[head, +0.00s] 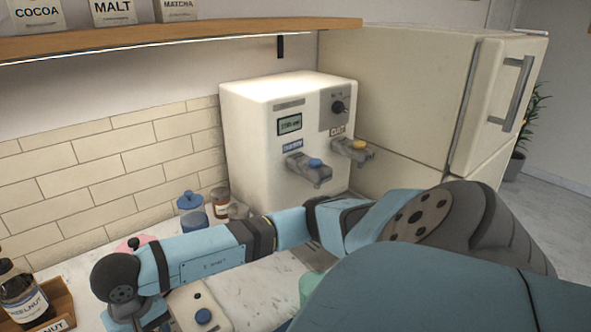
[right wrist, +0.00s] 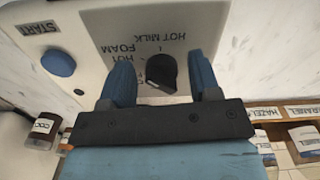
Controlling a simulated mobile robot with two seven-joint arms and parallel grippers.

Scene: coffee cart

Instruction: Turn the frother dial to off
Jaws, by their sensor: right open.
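The frother's front panel (right wrist: 185,30) fills the upper middle of the right wrist view, with its lettering upside down. Its black dial (right wrist: 161,73) sits between the two blue fingers of my right gripper (right wrist: 161,78). The fingers are open, with visible gaps to the dial on both sides. Labels reading HOT MILK, FOAM and HOT are around the dial; another label is partly covered. I cannot tell exactly where the dial points. In the head view the frother (head: 198,305) is at the bottom edge, partly hidden by my right arm. My left gripper is out of view.
A blue START button (right wrist: 58,63) is beside the panel. A white drink machine (head: 262,140) with its own black knob stands against the wall. Blue and brown jars (head: 191,215) are beside it. A hazelnut bottle (head: 22,295) stands in a wooden tray at left.

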